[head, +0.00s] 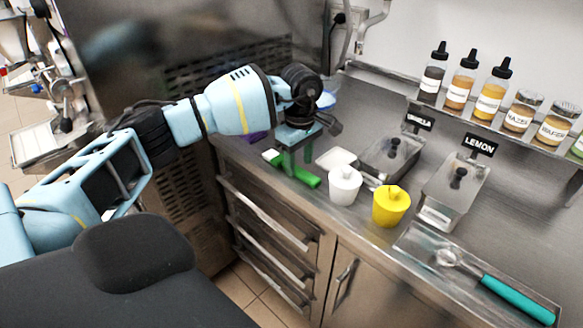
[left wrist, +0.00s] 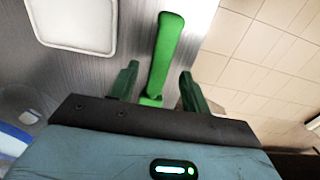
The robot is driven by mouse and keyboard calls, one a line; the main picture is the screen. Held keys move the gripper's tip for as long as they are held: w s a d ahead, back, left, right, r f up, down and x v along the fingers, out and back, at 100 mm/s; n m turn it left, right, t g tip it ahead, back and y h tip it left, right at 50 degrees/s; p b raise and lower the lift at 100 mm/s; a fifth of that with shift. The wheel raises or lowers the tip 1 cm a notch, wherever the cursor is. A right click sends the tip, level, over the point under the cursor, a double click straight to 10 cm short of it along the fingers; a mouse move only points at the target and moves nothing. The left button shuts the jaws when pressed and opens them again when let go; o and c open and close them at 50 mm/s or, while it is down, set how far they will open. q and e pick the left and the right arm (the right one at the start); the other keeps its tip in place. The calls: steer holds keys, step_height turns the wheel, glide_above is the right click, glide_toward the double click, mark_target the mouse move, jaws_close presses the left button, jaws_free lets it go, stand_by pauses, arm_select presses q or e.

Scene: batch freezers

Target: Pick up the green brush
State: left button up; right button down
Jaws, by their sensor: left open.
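The green brush (head: 296,171) lies on the steel counter near its front left edge. In the left wrist view the brush (left wrist: 165,55) runs up the picture between my open fingers, with its lower end partly hidden by the gripper. My left gripper (head: 297,163) is right over the brush, pointing down, with its fingers apart on either side of it. In the left wrist view the left gripper (left wrist: 156,88) shows a gap on both sides of the handle. My right gripper is not in view.
A white tray (head: 336,158), a white cup (head: 344,186) and a yellow cup (head: 391,206) stand to the right of the brush. Metal bins (head: 455,190) and a teal-handled scoop (head: 517,300) lie farther right. Bottles (head: 490,92) line a shelf behind. The counter's front edge is close.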

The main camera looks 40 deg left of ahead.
arm_select(q)
steer(key=shift+f, duration=1.05)
jaws_close()
steer(key=shift+r, duration=0.2)
steer(key=shift+r, duration=0.3)
steer(key=r, duration=0.2)
steer(key=shift+s+d+r, duration=0.1)
steer(key=shift+s+r, duration=0.2)
steer(key=s+d+r, duration=0.1)
steer(key=s+d, duration=0.3)
steer(key=s, duration=1)
steer(key=shift+s+d+r+b, duration=0.15)
steer(key=shift+s+r+b, duration=0.05)
steer(key=shift+s+b, duration=0.25)
